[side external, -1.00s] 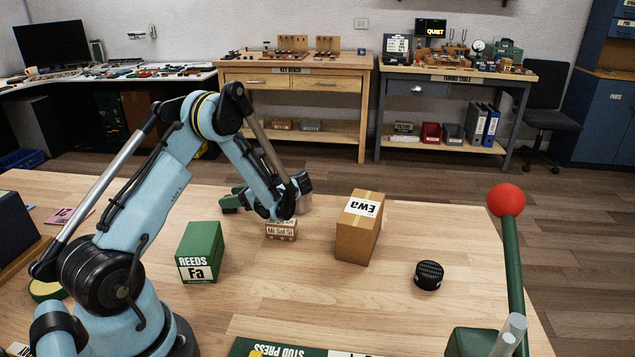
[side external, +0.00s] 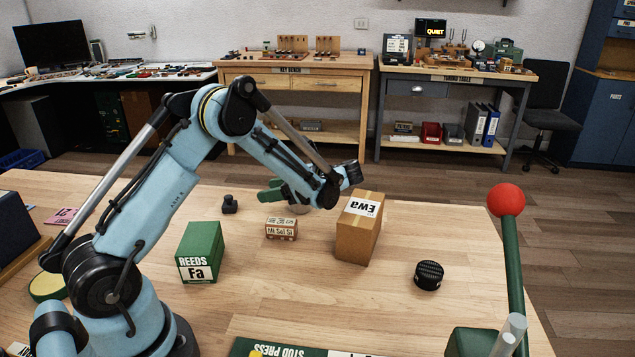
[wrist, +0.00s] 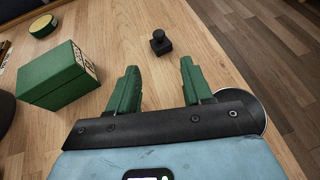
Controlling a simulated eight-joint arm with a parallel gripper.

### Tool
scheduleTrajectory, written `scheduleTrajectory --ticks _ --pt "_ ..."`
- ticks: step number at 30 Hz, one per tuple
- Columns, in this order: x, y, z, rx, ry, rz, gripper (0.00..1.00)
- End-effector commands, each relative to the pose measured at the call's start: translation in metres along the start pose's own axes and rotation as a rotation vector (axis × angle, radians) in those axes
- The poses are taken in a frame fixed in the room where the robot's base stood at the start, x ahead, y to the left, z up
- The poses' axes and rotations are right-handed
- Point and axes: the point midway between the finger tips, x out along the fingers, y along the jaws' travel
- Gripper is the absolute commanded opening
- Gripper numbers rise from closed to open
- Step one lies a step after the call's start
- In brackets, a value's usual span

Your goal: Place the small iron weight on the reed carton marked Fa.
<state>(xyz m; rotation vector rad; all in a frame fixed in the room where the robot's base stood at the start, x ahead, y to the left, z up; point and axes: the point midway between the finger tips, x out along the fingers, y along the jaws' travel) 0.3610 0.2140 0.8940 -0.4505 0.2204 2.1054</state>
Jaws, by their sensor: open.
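In the wrist view my gripper (wrist: 160,70) is open with nothing between the fingers. The green reed carton marked Fa (side external: 201,252) stands on the table with its top bare. In the wrist view the carton (wrist: 52,72) is left of the fingers.
A small box marked Mi Sol Si (side external: 281,229) lies near my gripper. A tall brown carton marked Ewa (side external: 357,230) stands close to its right. A black ribbed cylinder (side external: 429,275) and a red-knobbed lever (side external: 507,200) are farther right. Table between Fa carton and weight is clear.

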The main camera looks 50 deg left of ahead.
Motion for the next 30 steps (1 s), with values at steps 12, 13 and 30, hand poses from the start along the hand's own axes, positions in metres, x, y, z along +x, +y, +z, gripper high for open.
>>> scheduleTrajectory --ticks 12,13,30 --pt "-0.052 0.02 0.031 -0.291 0.423 -0.181 0.5" --pt "-0.056 0.024 0.032 -0.317 0.464 -0.187 0.5" --pt "-0.134 0.129 0.027 -0.853 1.272 0.015 0.5"
